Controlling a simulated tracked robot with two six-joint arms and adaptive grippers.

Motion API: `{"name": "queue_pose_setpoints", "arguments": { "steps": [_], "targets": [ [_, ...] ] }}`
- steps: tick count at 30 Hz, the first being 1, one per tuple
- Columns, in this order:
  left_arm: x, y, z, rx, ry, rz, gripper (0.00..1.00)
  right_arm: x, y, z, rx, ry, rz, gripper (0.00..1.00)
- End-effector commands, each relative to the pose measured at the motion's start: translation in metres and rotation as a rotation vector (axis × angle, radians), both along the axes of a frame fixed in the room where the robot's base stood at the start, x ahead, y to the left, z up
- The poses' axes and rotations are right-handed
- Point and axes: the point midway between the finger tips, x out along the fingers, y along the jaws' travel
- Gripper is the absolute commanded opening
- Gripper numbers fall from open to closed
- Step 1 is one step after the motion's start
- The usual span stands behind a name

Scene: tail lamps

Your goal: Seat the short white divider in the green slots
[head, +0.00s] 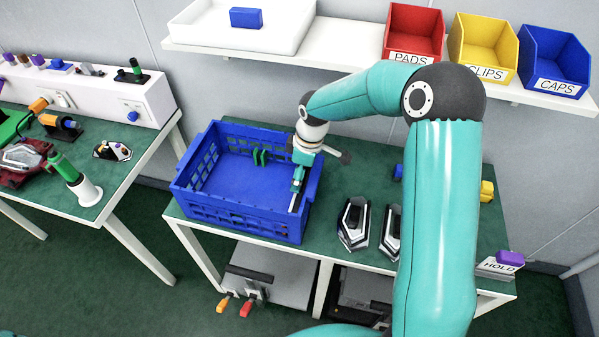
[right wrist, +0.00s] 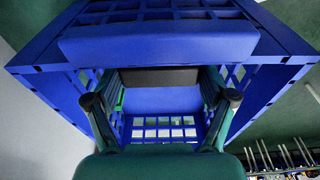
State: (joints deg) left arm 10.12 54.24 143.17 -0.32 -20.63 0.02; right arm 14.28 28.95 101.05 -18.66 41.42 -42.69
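The blue crate (head: 240,214) stands on the green bench top, and its wall also shows in the right wrist view (right wrist: 275,30). Green slots (head: 260,157) stand up inside it near the far wall. My right gripper (head: 297,186) reaches down at the crate's right side. In the right wrist view its two fingers (right wrist: 162,98) are apart, with the crate between and beyond them. A thin white strip (head: 293,203) shows just below the gripper; I cannot tell whether it is the short white divider. No divider is clear in the wrist view. My left gripper is out of view.
Two black and white lamps (head: 353,222) lie right of the crate. My right arm hides part of the bench behind it. A shelf above holds a white tray (head: 205,35) and red, yellow and blue bins (head: 553,62). A second bench (head: 125,180) stands left, across a gap.

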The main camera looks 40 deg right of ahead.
Motion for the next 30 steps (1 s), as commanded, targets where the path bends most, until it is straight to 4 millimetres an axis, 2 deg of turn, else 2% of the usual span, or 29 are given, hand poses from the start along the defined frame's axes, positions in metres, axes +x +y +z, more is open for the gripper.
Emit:
{"name": "queue_pose_setpoints", "arguments": {
  "steps": [1, 2, 3, 9, 11, 30],
  "targets": [
    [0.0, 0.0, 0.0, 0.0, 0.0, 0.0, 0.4, 0.0, 0.0, 0.0, 0.0, 0.0, 0.0, 0.55],
    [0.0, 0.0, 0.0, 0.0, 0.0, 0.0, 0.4, 0.0, 0.0, 0.0, 0.0, 0.0, 0.0, 0.5],
    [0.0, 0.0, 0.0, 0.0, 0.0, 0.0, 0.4, 0.0, 0.0, 0.0, 0.0, 0.0, 0.0, 0.81],
    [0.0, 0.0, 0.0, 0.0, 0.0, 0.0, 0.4, 0.0, 0.0, 0.0, 0.0, 0.0, 0.0, 0.48],
    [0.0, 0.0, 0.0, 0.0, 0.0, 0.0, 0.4, 0.0, 0.0, 0.0, -0.001, -0.001, 0.0, 0.41],
    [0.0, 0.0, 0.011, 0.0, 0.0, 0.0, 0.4, 0.001, 0.0, 0.016, -0.001, -0.001, 0.001, 0.41]
  ]
}}
